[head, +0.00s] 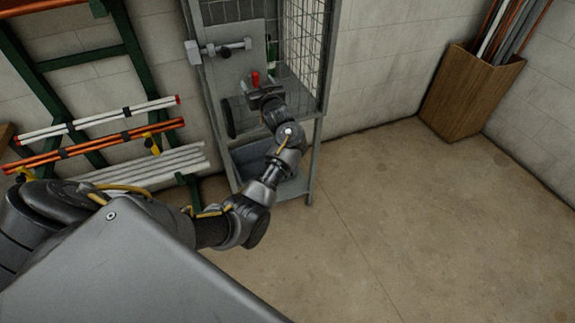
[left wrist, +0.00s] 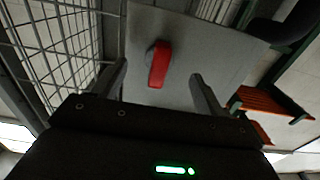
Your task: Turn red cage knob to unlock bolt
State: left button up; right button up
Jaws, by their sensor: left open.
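The red knob (head: 256,78) sits on a grey plate (head: 236,66) on the front of the wire cage (head: 302,40). In the left wrist view the red knob (left wrist: 158,64) stands out from the plate, its handle nearly upright in the picture. A grey bolt (head: 222,49) lies across the upper part of the plate. My left gripper (head: 256,88) is at the plate, just below the knob in the head view. In the left wrist view its two fingers (left wrist: 158,80) are open, one on each side of the knob, with gaps. My right gripper is not in view.
A green rack (head: 128,50) with white and orange pipes (head: 100,146) stands left of the cage. A wooden bin (head: 468,95) of long pipes stands in the right corner. The floor (head: 400,220) between is clear.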

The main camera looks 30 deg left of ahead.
pick_arm(q)
jog(key=b+v, duration=0.2)
jog(key=v, duration=0.7)
jog(key=d+f+m+t+h+b, duration=0.1)
jog(key=d+f+m+h, duration=0.2)
jog(key=f, duration=1.1)
jog(key=d+f+m+h, duration=0.3)
jog(key=d+f+m, duration=0.1)
jog(key=f, duration=1)
jog(key=shift+s+d+f+m+t+h+b, duration=0.2)
jog(key=shift+d+f+m+t+h+b, duration=0.15)
jog(key=shift+m, duration=0.35)
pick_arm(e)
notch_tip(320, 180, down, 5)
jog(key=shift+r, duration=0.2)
pick_arm(q)
jog(key=shift+a+r, duration=0.1)
